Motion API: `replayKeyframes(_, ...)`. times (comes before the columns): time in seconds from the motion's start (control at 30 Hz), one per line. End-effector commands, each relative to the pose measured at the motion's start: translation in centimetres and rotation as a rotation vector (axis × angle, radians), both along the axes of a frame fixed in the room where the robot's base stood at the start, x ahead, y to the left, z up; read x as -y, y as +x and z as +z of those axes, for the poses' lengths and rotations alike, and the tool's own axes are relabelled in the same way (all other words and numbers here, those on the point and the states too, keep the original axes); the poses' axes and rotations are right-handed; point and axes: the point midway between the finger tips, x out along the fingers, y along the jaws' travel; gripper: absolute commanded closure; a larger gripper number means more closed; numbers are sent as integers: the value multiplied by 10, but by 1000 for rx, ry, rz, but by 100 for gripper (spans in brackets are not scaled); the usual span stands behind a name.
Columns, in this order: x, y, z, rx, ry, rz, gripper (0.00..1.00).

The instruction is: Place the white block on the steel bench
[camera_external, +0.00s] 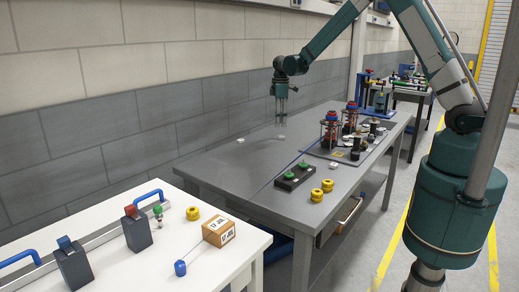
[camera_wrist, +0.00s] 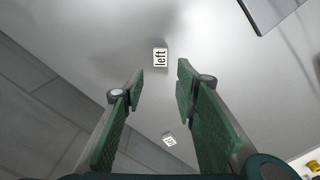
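A small white block (camera_external: 240,140) lies on the grey steel bench (camera_external: 225,172) near the wall. A second small pale piece (camera_external: 281,138) shows on the bench below my gripper. In the wrist view, a white block marked "left" (camera_wrist: 160,58) lies just past my fingertips. A smaller-looking white block (camera_wrist: 168,139) with a dark mark shows between the fingers, lower in the picture. I cannot tell for certain which block matches which across the views. My gripper (camera_external: 281,115) hangs pointing down above the bench. Its green fingers (camera_wrist: 161,79) are apart, with nothing held between them.
A dark tray with green knobs (camera_external: 297,176) and yellow round parts (camera_external: 322,190) sit at the bench's front. A mat with red-and-blue posts (camera_external: 329,131) and dark parts lies to the right. A white table (camera_external: 225,267) with a carton (camera_external: 218,232) adjoins at left.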

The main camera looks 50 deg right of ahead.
Motion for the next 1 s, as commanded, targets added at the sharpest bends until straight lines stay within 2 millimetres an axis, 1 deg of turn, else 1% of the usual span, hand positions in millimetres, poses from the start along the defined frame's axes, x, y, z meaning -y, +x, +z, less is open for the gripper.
replayKeyframes(0.1, 0, 0, 18, 0, 0, 0, 70)
replayKeyframes(0.2, 0, 0, 30, 0, 0, 0, 70)
replayKeyframes(0.4, 0, 0, 45, 0, 0, 0, 70)
replayKeyframes(0.57, 0, 0, 48, 0, 0, 0, 70)
replayKeyframes(1.0, 0, 0, 48, 0, 0, 0, 70)
